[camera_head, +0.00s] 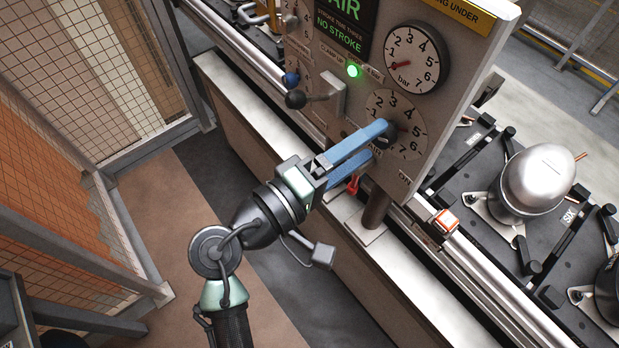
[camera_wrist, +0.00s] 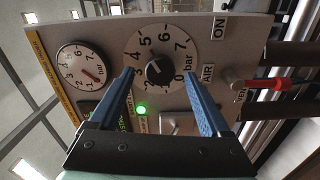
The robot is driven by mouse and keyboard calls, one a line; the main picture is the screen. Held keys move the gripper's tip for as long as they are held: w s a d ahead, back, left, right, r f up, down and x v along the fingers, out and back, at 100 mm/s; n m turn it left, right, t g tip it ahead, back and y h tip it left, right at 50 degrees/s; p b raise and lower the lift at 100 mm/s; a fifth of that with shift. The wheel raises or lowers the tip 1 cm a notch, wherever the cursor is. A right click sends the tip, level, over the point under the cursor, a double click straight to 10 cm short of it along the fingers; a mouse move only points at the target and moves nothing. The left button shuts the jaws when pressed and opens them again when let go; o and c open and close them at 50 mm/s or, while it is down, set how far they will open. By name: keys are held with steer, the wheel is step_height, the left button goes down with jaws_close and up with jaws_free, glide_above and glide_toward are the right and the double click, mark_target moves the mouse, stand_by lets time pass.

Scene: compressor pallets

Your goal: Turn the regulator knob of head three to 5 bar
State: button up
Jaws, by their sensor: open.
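The regulator knob (camera_wrist: 160,70) is a black knob in the middle of a round dial numbered up to 7 bar, clear in the wrist view. A pale mark shows on the knob; I cannot read its exact setting. In the head view the dial (camera_head: 381,100) is partly hidden by my fingers. My gripper (camera_head: 383,137) reaches to the panel with its blue fingers apart. In the wrist view the fingertips of my gripper (camera_wrist: 158,74) stand on either side of the knob; contact is unclear. The gauge (camera_head: 415,58) beside the dial has its red needle at the low end.
A green lamp (camera_head: 352,71) is lit. A black ball-ended lever (camera_head: 296,98) is on the panel left of the dial, and a red-handled valve (camera_head: 353,184) is below my fingers. A silver dome (camera_head: 540,178) stands on a black pallet at right. Mesh fencing (camera_head: 90,70) is at left.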

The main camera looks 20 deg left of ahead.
steer(key=b+v, duration=0.2)
steer(key=v, duration=0.8)
steer(key=shift+s+a, duration=0.2)
steer(key=shift+s, duration=0.15)
